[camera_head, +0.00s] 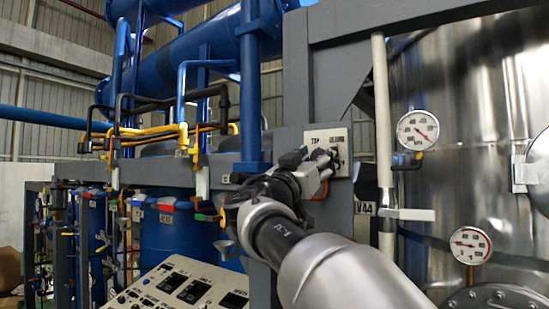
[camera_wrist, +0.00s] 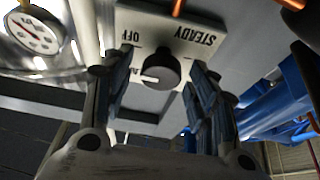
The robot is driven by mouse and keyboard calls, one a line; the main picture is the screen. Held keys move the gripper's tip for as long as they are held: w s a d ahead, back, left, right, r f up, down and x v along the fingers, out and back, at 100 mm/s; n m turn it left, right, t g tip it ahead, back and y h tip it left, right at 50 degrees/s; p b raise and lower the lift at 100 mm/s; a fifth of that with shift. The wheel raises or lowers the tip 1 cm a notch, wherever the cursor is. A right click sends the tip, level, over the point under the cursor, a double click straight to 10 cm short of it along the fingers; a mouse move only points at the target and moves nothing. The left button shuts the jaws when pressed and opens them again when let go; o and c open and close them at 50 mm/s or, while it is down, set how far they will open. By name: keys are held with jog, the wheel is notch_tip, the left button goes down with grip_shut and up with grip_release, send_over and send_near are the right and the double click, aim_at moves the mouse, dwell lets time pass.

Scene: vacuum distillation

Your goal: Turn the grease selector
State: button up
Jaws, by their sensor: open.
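The grease selector is a round black knob (camera_wrist: 157,70) on a white label plate (camera_wrist: 148,20) that reads OFF and STEADY, upside down in the wrist view. A short pale mark shows on the knob's left side. My gripper (camera_wrist: 160,74) is open, with one finger on each side of the knob. Gaps show between the fingers and the knob, so it is not gripped. In the head view the plate (camera_head: 341,136) is on a grey post, and my gripper (camera_head: 322,162) reaches up to it. There the gripper hides most of the knob.
Two round gauges (camera_head: 418,130) (camera_head: 470,245) are on the steel tank at right, beside a pale vertical pipe (camera_head: 383,130). A control panel (camera_head: 180,285) is at lower left. Blue tanks and yellow pipes (camera_head: 165,130) stand left of the arm.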

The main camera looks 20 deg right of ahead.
jog(key=shift+c, duration=0.5)
jog(key=c, duration=0.9)
jog(key=shift+c, duration=0.2)
